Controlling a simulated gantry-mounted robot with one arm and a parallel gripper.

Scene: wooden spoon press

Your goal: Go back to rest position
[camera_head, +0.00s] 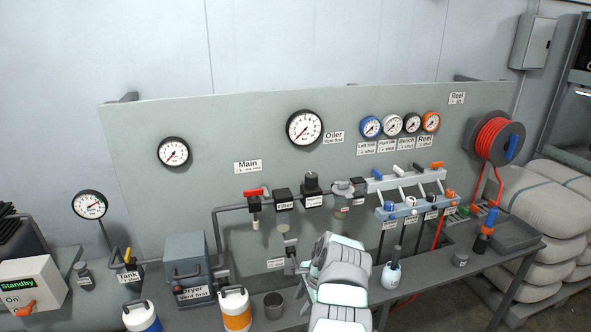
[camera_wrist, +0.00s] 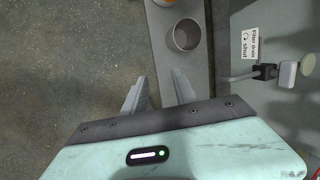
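My gripper (camera_wrist: 158,88) shows in the wrist view with its two grey fingers apart and nothing between them. Beyond the fingers are the bench edge and the dark floor. In the head view my pale green and grey arm rises from the bottom centre, in front of the bench. It hides part of the bench and the lower panel. The fingertips are hard to make out there.
A grey cup (camera_head: 274,305) stands on the bench left of my arm; it also shows in the wrist view (camera_wrist: 186,36). An orange-banded jar (camera_head: 236,309) and a dryer box (camera_head: 187,265) stand further left.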

